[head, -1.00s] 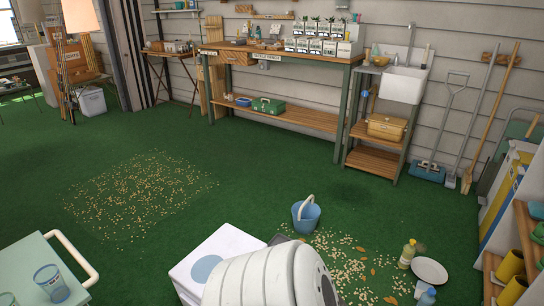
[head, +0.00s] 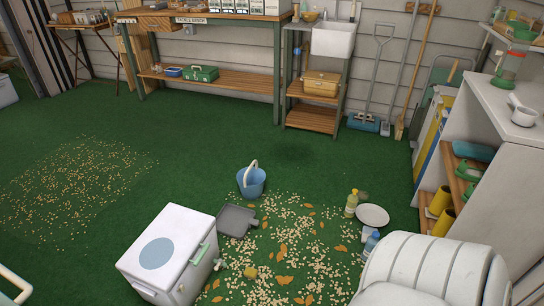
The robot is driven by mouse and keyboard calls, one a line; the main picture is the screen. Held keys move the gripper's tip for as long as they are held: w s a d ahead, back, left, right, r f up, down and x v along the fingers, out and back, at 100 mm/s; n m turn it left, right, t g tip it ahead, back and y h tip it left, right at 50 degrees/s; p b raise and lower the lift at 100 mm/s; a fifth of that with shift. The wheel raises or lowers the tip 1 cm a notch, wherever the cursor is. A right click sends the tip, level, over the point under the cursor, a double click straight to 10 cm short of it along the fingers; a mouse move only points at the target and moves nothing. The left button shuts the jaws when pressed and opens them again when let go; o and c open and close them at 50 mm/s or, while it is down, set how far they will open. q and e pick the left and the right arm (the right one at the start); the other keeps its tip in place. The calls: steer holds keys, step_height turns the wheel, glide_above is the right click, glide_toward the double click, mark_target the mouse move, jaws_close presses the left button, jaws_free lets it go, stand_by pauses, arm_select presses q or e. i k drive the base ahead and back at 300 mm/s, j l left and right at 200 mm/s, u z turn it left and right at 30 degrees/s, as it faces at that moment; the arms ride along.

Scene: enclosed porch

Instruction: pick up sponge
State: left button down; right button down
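A small yellow block (head: 250,272), which looks like the sponge, lies on the green floor among scattered pale bits and orange leaves in the lower middle of the head view. It is right of the white cooler box (head: 190,225) and below the grey dustpan (head: 237,221). Neither of my grippers is in view, so their state is hidden. A rounded white link of mine fills the lower right and covers part of the floor there.
A blue bucket (head: 251,181) stands behind the dustpan. Bottles (head: 351,204) and a white plate (head: 372,215) sit right of the litter. A white shelf unit (head: 480,165) stands at right, a workbench (head: 215,50) at the back.

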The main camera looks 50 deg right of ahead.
mark_target(250, 273)
steer(key=z, duration=1.25)
